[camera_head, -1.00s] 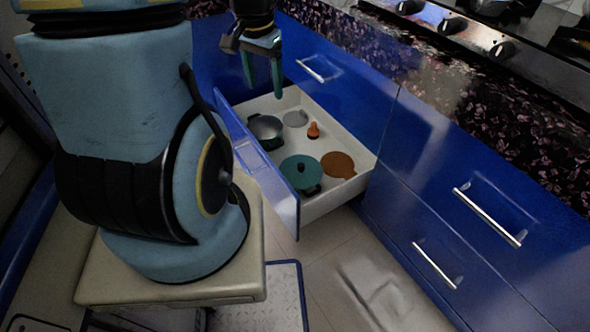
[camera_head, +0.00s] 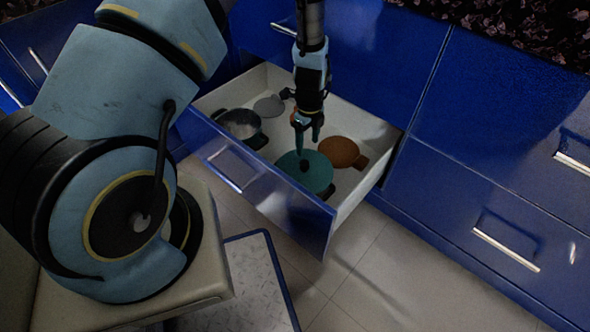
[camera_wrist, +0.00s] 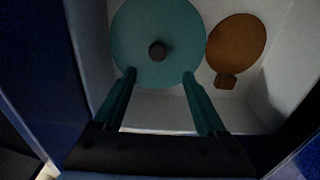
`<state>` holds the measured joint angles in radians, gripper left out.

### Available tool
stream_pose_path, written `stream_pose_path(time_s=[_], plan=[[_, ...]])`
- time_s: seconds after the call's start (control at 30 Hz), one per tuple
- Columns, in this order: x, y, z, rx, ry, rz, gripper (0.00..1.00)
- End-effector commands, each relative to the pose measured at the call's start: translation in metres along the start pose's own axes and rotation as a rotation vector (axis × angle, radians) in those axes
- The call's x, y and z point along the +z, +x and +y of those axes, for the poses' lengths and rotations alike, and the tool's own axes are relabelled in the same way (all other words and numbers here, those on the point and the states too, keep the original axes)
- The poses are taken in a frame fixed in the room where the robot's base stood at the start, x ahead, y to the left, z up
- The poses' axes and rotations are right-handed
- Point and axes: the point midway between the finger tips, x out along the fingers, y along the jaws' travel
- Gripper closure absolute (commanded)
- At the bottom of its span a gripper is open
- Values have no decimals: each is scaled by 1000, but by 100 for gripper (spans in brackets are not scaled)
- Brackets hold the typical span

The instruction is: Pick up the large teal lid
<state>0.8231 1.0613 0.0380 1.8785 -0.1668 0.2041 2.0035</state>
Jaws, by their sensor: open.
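The large teal lid (camera_head: 318,172) is round and flat with a dark knob in its middle. It sits in the open drawer toward the front, and it also shows in the wrist view (camera_wrist: 178,28). My gripper (camera_head: 308,147) points down into the drawer over the lid's back part. In the wrist view my gripper (camera_wrist: 159,76) is open and empty. Its two teal fingers stand apart, their tips overlapping the lid's near edge in the picture, with the knob between and beyond them. I cannot tell whether the tips touch the lid.
The open drawer (camera_head: 343,213) also holds an orange-brown round piece with a tab (camera_head: 341,151) close beside the lid, a dark pot (camera_head: 238,124) and a grey disc (camera_head: 269,106). The drawer walls are near my gripper. Blue cabinet fronts (camera_head: 490,120) stand behind and to the right.

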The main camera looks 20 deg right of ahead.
Motion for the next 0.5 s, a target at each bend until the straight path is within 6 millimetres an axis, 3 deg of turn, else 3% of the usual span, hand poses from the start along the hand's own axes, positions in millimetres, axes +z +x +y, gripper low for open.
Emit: stream_pose_path(time_s=[0.23,0.5], plan=[[0,40,1,3,5,0,26],[1,60,2,2,4,0,26]])
